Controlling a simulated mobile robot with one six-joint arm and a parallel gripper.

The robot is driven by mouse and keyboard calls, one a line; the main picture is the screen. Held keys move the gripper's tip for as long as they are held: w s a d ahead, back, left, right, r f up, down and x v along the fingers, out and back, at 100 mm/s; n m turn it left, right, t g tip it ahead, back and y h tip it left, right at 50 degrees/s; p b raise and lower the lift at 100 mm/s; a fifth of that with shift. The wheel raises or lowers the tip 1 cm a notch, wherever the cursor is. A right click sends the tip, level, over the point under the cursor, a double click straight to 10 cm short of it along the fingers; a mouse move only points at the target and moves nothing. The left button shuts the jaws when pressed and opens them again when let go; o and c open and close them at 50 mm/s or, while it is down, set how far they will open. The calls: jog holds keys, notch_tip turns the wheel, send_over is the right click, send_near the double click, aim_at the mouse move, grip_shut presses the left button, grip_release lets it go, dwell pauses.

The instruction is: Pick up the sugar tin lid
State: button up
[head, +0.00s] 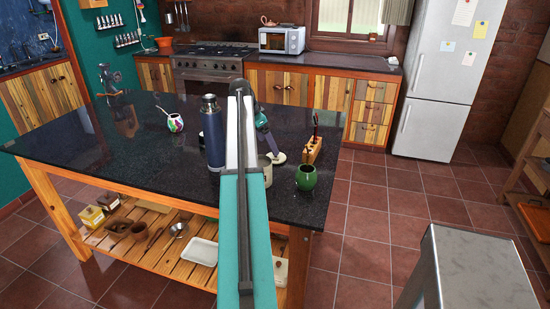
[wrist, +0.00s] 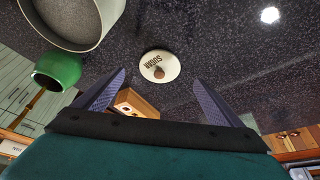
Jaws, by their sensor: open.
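The sugar tin lid (wrist: 170,66) is a cream disc with dark "SUGAR" lettering and a small brown knob. It lies flat on the dark speckled table, and in the head view it is a pale disc (head: 280,158) just right of my gripper (head: 270,147). In the wrist view my gripper (wrist: 160,77) has its two purple-grey fingers spread wide and empty, with the lid seen centred beyond the gap. A pale cylindrical tin (wrist: 78,38) stands open at the upper left there. In the head view that tin (head: 266,172) is partly hidden by my arm.
A green gourd-like cup (head: 306,178) and a wooden holder (head: 312,150) stand right of the lid. A dark blue flask (head: 212,135) stands left of my arm. A patterned gourd cup (head: 175,123) is farther left. The table's (head: 130,150) left part is mostly bare.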

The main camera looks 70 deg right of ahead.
aim_at(273, 158)
jog(key=shift+x, duration=0.85)
jog(key=shift+p+x, duration=1.2)
jog(key=shift+x, duration=1.45)
jog(key=shift+s+d+r, duration=0.1)
jog(key=shift+r, duration=0.05)
jog(key=c, duration=1.1)
notch_tip(273, 158, up, 10)
jog(key=b, duration=0.2)
jog(key=shift+b, duration=0.35)
